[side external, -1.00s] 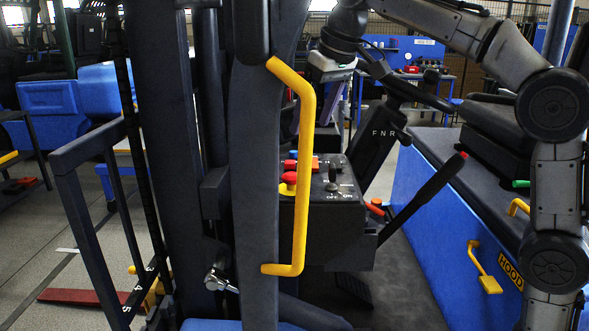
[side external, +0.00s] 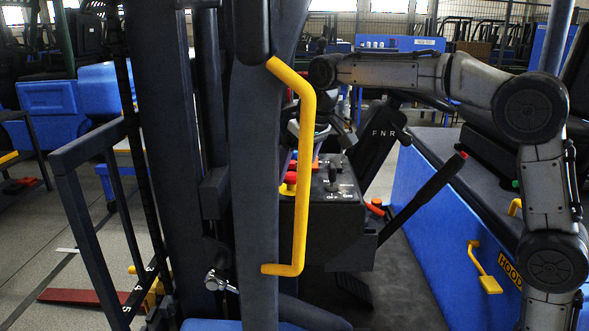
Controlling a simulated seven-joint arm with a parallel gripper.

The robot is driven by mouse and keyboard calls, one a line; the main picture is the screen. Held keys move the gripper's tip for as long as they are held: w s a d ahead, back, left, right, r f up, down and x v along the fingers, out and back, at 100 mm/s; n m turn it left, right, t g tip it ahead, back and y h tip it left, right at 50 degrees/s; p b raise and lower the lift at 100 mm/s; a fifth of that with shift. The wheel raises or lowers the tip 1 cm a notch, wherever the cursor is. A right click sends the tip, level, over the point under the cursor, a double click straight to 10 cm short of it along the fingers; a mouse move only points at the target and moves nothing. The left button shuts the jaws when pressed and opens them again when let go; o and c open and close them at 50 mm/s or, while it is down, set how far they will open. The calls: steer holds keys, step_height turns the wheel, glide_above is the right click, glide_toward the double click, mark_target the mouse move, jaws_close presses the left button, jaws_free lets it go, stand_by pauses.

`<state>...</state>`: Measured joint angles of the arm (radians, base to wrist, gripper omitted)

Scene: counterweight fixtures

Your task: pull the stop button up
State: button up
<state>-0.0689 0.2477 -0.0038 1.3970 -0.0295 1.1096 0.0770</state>
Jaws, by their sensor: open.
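The stop button is a red mushroom head (side external: 291,178) on a yellow base, at the left end of the dark control box (side external: 335,215). The yellow grab handle and the dark post in front cover part of it. My gripper (side external: 310,130) is above the button, partly hidden behind the yellow handle. It is open, though its fingertips cannot be made out clearly. Whether it touches the button cannot be seen, and nothing shows held in it.
A yellow grab handle (side external: 308,150) and a dark post (side external: 253,200) stand in front of the button. A key switch with a small lever (side external: 334,180) is on the box top. A black lever (side external: 425,198) with a red tip slants to the right, beside a tilted FNR panel (side external: 383,140).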

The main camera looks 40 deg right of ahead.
jaws_close()
stand_by(0.4)
steer(key=shift+r, duration=1.15)
steer(key=shift+c, duration=0.9)
jaws_free()
steer(key=shift+o, duration=0.9)
steer(key=shift+f, duration=0.1)
